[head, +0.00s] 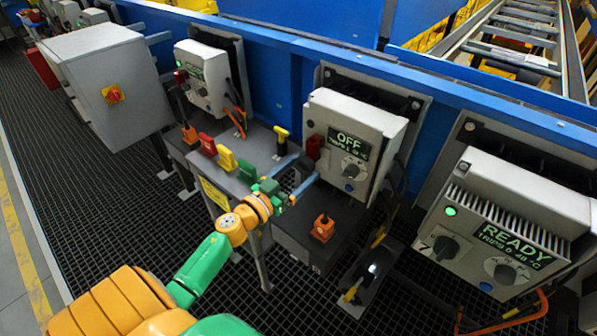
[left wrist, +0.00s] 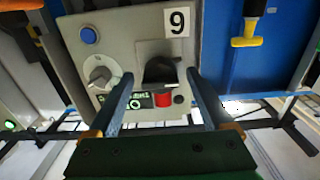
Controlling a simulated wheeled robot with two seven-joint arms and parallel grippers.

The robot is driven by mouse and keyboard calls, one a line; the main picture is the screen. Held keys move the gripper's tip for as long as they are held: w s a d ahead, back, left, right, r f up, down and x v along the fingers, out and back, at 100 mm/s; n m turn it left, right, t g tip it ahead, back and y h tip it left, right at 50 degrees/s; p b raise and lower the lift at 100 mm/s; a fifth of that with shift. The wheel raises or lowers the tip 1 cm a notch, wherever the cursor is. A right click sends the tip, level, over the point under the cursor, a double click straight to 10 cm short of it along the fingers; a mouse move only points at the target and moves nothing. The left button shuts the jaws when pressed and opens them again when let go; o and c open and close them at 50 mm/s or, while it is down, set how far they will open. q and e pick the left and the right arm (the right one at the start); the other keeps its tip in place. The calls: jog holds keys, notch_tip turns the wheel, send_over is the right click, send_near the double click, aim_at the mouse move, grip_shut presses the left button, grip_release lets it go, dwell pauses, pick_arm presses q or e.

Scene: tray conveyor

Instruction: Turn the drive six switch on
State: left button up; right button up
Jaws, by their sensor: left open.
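The drive six box (head: 365,120) stands in the middle of the head view, with a lit display (head: 348,144) reading OFF. In the left wrist view the box (left wrist: 125,25) appears upside down, so its label (left wrist: 176,22) looks like a 9. Its black rotary switch (left wrist: 160,70) lies between my left fingertips, with a red piece (left wrist: 163,99) beside it. My left gripper (head: 307,167) is open in front of the box's left side; it also shows in the left wrist view (left wrist: 160,76). Contact with the switch cannot be told. My right gripper is not in view.
Drive box seven (head: 500,215), reading READY, stands to the right. Another drive box (head: 205,80) stands to the left, beyond it a grey cabinet (head: 95,75). A low table (head: 215,170) holds red and yellow pieces.

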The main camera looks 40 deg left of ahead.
pick_arm(q)
grip_shut()
jog(key=shift+m, duration=0.3)
jog(key=m, duration=1.7)
jog(key=shift+a+b, duration=0.1)
jog(key=shift+b, duration=0.2)
jog(key=shift+m, duration=0.3)
dwell(0.3)
